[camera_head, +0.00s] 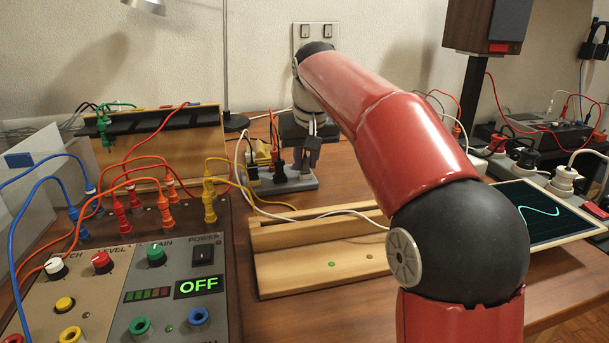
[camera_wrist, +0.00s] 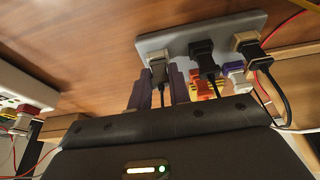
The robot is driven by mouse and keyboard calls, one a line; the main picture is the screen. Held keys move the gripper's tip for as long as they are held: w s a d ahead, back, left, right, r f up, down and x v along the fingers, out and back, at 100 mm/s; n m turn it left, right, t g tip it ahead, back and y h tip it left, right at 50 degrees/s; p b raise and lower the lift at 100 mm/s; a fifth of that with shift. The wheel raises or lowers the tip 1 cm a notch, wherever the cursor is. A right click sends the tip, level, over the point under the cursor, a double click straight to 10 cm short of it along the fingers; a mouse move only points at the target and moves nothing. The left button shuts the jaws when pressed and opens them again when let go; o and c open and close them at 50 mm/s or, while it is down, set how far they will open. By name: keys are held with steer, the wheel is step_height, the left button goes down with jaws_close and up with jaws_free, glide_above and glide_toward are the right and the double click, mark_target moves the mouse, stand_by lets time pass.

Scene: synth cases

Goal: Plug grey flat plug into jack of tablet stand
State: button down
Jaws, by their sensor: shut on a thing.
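My gripper (camera_wrist: 157,80) is shut on a grey flat plug (camera_wrist: 158,67) with a dark cable, seen in the wrist view. The plug is at the edge of a grey plug holder (camera_wrist: 180,38); I cannot tell whether it is still seated in it. In the head view my gripper (camera_head: 305,152) is low over the same holder (camera_head: 290,186) behind the wooden stand, with the held plug hard to make out. A low wooden stand (camera_head: 320,272) with a long slot and small coloured dots lies in front; it looks like the tablet stand. Its jack is not clear.
A black plug (camera_wrist: 204,58), a beige-and-black plug (camera_wrist: 248,45), and red and white plugs stand close beside my fingers. A screen (camera_head: 540,212) lies right. White cable crosses the wooden stand.

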mark_target(306, 158)
steer(key=shift+r+p, duration=0.4)
steer(key=shift+r, duration=0.15)
steer(key=shift+r+p, duration=1.3)
steer(key=shift+p, duration=0.15)
